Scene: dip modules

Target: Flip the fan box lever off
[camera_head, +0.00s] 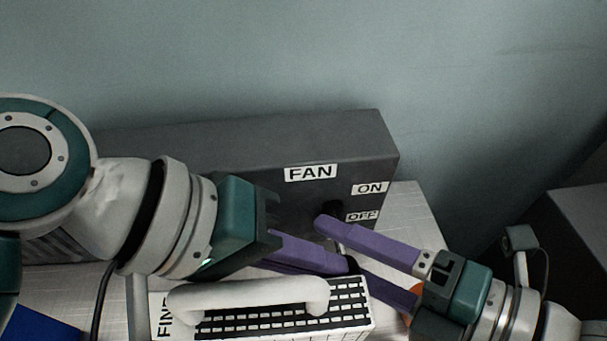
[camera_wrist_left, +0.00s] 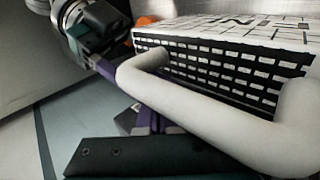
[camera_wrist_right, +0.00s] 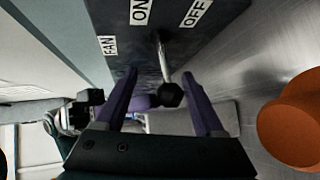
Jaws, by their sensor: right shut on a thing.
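The grey fan box (camera_head: 250,150) stands at the back, with FAN, ON and OFF labels on its front. Its lever is a metal rod with a black knob (camera_wrist_right: 170,94), and it points toward the OFF label side in the right wrist view. My right gripper (camera_head: 335,243) has its purple fingers either side of the knob and is shut on the lever. My left gripper (camera_head: 342,266) is beside it, in front of the box, with its purple fingers close together and empty. The white handle partly hides the left fingers in the left wrist view (camera_wrist_left: 155,122).
A black-and-white box (camera_head: 350,325) with a thick white handle (camera_head: 250,292) stands in front of the fan box, just below my left gripper. An orange object (camera_wrist_right: 292,120) is right of my right gripper. A blue item (camera_head: 40,322) lies at lower left.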

